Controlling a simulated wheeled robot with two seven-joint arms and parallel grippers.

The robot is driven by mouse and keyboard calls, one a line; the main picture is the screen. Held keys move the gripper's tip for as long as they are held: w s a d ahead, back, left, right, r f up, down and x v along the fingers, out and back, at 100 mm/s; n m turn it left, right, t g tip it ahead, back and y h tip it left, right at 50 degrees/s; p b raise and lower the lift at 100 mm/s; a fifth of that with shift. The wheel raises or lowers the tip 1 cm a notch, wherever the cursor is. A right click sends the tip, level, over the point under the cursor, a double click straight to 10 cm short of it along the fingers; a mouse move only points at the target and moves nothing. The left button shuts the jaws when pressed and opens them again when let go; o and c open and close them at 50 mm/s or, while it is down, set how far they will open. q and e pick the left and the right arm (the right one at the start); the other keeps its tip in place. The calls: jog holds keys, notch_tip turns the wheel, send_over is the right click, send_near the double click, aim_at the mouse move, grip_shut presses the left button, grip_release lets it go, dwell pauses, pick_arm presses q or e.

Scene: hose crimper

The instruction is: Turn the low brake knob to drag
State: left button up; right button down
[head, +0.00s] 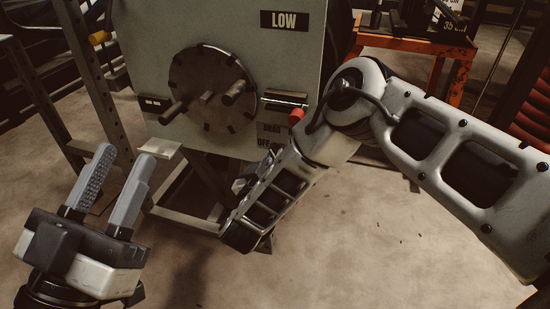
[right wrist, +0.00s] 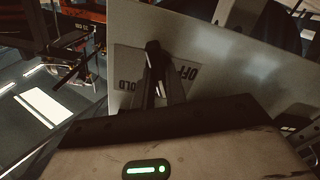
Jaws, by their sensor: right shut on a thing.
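The low brake panel (head: 225,60) is a pale grey plate marked LOW, with a round dark hub and pegs (head: 210,90). In the right wrist view, my right gripper (right wrist: 155,75) is shut at the label plate (right wrist: 127,70), between upside-down OFF and HOLD lettering. The brake knob is hidden by the fingers, so its pointing direction cannot be told. My left gripper (head: 125,155) is open and empty, below and left of the panel.
A red-tipped handle (head: 296,116) sticks out at the panel's right edge, close to my right arm. A metal stand (head: 185,205) is below the panel. An orange cart (head: 455,60) stands at the back right. The concrete floor in front is mostly clear.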

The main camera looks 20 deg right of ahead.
pick_arm(q)
jog(key=shift+f, duration=0.15)
pick_arm(e)
jog(key=shift+n, duration=0.3)
jog(key=c, duration=1.4)
grip_release()
jog(key=shift+c, duration=0.2)
